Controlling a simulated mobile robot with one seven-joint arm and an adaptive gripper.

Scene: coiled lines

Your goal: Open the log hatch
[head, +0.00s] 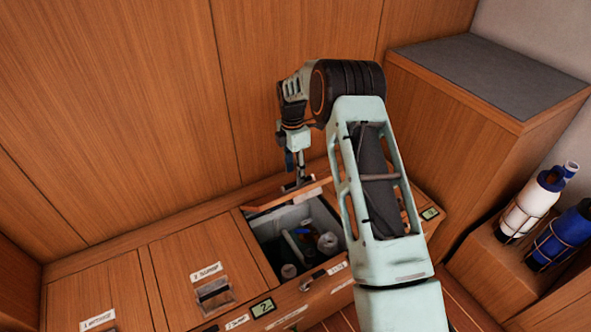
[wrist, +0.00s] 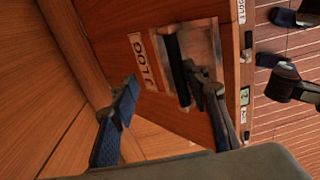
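The log hatch lid (head: 262,205) stands raised at the back of its opening in the head view, seen nearly edge-on. In the wrist view the lid (wrist: 172,116) shows a label (wrist: 143,62) that seems to read LOG, and a dark handle bar (wrist: 176,62) in a recess. My gripper (wrist: 163,78) has its fingers well apart. One finger overlaps the handle in the wrist view; I cannot tell whether it touches. The other finger, with a blue pad, is beside the lid's edge. In the head view my gripper (head: 294,172) is just above the lid.
The open compartment (head: 265,250) holds several cylinders and dark items. Closed hatches (head: 182,262) lie to the left on the bench. A wooden cabinet with a grey top (head: 490,70) stands right. White (head: 530,205) and blue (head: 565,236) bottles are racked at far right. Wood panelling rises behind.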

